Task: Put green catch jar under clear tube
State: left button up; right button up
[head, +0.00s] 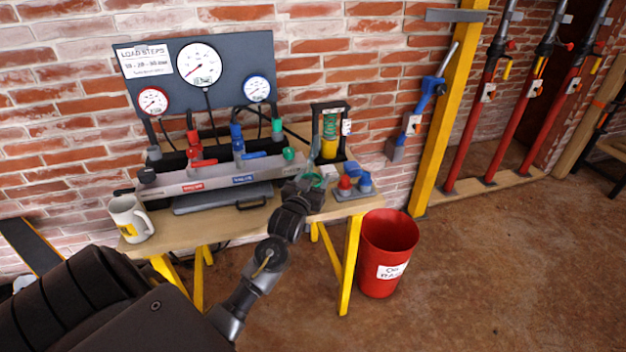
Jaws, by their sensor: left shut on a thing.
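My left gripper (306,183) reaches over the right part of the wooden bench and is shut on the green catch jar (317,181). The jar is small, and the gripper hides much of it. A thin clear tube (313,149) comes down just above the jar, left of a black stand. I cannot tell whether the jar is directly below the tube's end or whether they touch. My right gripper is not in view.
The black stand (345,128) holds a green and a yellow part. A base with red and blue caps (353,187) sits close right of the gripper. The grey manifold (200,184) lies left, with a white mug (130,219) beyond. A red bin (387,250) stands on the floor.

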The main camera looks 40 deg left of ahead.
pick_arm(q)
jog(key=shift+f, duration=0.1)
jog(key=o, duration=0.7)
jog(key=shift+o, duration=0.2)
jog(key=v, duration=1.2)
